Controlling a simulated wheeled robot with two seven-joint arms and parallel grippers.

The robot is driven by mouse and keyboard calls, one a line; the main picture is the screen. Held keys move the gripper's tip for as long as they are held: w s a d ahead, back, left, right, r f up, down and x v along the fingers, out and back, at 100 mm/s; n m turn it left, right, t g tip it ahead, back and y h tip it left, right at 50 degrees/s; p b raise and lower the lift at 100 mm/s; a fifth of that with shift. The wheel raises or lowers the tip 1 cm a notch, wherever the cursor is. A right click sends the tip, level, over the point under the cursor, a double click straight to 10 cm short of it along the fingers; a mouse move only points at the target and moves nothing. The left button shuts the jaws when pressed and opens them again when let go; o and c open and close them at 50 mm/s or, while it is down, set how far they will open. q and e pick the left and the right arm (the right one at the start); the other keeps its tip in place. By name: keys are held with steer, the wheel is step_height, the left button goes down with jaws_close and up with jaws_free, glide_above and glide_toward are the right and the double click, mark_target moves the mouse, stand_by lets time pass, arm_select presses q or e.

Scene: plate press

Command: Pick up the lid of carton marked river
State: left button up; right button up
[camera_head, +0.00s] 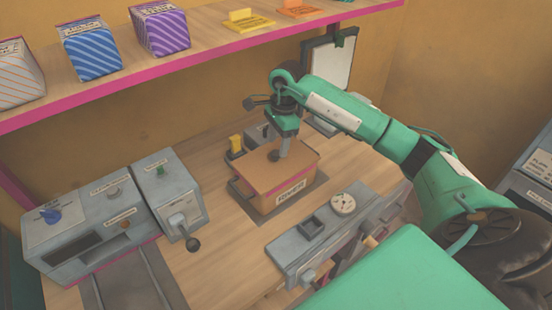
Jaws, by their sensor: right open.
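The carton marked river (291,195) stands on a dark plate on the wooden table, its label facing front. Its flat orange-brown lid (262,173) lies on top of it. My right gripper (277,156) points down over the lid from the back, with its fingertips at or just above the lid's middle. It holds nothing that I can see; the gap between its fingers is too small to make out. Whether the fingers touch the lid I cannot tell. My left gripper is not in view.
Grey machines with knobs (118,222) stand at the left, and a grey panel with a dial (332,231) lies front right. A small yellow-topped device (236,145) is behind the carton. A pink-edged shelf (110,84) with striped cartons (160,28) hangs above. Bare table shows left of the carton.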

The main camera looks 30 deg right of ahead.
mark_target(276, 153)
steer(key=shift+w+a+f+p, duration=0.15)
steer(key=shift+f+p, duration=0.25)
steer(key=shift+f, duration=1.2)
jaws_close()
steer(key=shift+r, duration=0.15)
